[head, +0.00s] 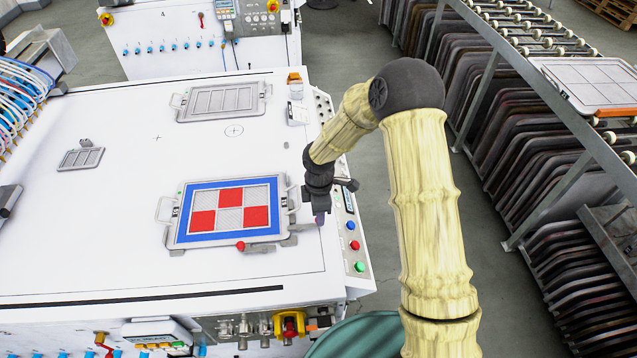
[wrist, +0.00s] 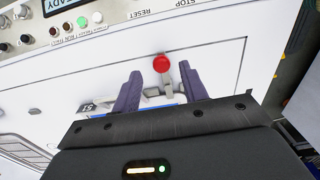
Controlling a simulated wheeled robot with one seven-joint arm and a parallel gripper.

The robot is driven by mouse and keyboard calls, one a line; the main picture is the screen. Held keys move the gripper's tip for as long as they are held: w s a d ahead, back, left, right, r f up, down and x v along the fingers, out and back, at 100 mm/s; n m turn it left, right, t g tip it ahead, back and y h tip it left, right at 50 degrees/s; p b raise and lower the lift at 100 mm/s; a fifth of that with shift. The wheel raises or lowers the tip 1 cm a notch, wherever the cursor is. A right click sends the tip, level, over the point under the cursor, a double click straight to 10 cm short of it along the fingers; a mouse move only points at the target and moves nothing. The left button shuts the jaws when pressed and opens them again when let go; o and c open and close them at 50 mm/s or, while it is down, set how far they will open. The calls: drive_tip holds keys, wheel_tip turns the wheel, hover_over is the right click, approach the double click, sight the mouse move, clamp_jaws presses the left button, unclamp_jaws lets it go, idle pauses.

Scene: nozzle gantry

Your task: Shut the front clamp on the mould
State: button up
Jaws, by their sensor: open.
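The mould (head: 230,209) is a grey framed plate with a blue border and red and pale squares. It lies flat on the white table, with a handle at its left side. The front clamp (head: 262,247) is a grey lever with a red knob (head: 240,246), at the mould's front edge. In the head view, my gripper (head: 320,219) points down to the right of the mould, apart from the clamp. In the wrist view, its two dark fingers (wrist: 160,72) are spread and empty, and the red knob (wrist: 161,63) appears between and beyond them. I cannot tell the clamp's exact position.
The white table (head: 110,235) holds a second grey mould (head: 222,101) at the back and a small plate (head: 80,158) at left. A button panel (head: 352,235) runs along the right edge. A rack of dark trays (head: 500,110) stands at right. The table left of the mould is clear.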

wheel_tip(320, 180, up, 15)
drive_tip(key=b, duration=0.1)
drive_tip(key=shift+r+b, duration=0.15)
drive_tip(key=shift+b, duration=0.15)
drive_tip(key=shift+s, duration=0.1)
drive_tip(key=s+d+r+m+t, duration=0.1)
drive_tip(key=s+d+m+t, duration=0.1)
drive_tip(key=s+d+m, duration=1.3)
drive_tip(key=d+m, duration=0.2)
drive_tip(key=m, duration=0.3)
drive_tip(key=shift+s+d+r+t, duration=0.3)
drive_tip(key=shift+d+r, duration=0.05)
drive_tip(key=shift+d, duration=0.05)
drive_tip(key=shift+s+d, duration=0.1)
drive_tip(key=shift+s, duration=0.1)
